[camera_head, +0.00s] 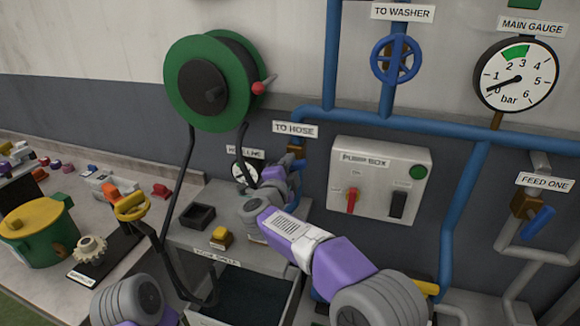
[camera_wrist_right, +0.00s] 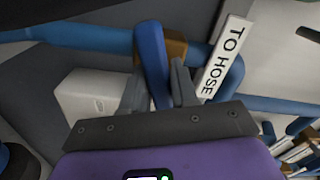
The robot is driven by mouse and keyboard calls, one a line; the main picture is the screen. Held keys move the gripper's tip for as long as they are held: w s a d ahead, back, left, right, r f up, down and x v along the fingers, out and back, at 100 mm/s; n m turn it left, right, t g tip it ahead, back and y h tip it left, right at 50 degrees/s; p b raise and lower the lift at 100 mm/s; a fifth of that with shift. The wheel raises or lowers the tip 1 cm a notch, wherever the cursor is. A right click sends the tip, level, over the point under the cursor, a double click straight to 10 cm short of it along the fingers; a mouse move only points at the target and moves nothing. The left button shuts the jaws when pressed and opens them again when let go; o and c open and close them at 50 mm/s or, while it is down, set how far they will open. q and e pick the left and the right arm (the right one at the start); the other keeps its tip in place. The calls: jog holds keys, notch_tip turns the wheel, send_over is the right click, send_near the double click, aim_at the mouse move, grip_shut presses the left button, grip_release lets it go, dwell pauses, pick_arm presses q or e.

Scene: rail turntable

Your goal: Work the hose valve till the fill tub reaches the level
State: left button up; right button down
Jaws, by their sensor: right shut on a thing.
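The hose valve, under the TO HOSE sign (camera_head: 296,130), has a brass body (camera_wrist_right: 176,46) and a blue lever (camera_wrist_right: 151,55). My right gripper (camera_wrist_right: 158,88) is shut on the lever, with a grey finger on either side. In the head view my right gripper (camera_head: 291,166) covers most of the valve. A grey open box (camera_head: 290,306) with a dark inside stands at the bottom; I cannot tell whether it is the fill tub, and no level mark is readable. Part of my left arm shows at bottom left; its gripper is out of frame.
A green hose reel (camera_head: 180,82) hangs on the wall, its black hose looping down. The main gauge (camera_head: 517,74) needle points near 0. A pump box (camera_head: 380,185) and blue pipes stand right of my arm. A small HOSE LINE gauge (camera_head: 240,172) is partly hidden.

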jog(key=m+b, duration=0.1)
jog(key=m, duration=0.1)
jog(key=shift+f+m+b, duration=0.2)
jog(key=shift+m+b, duration=0.1)
jog(key=shift+b, duration=0.1)
jog(key=shift+m+b, duration=0.35)
jog(key=shift+m, duration=0.45)
jog(key=shift+r, duration=0.1)
jog(key=c, duration=1)
grip_release()
jog(key=shift+o, duration=0.2)
jog(key=v, duration=0.7)
jog(key=shift+s, duration=0.25)
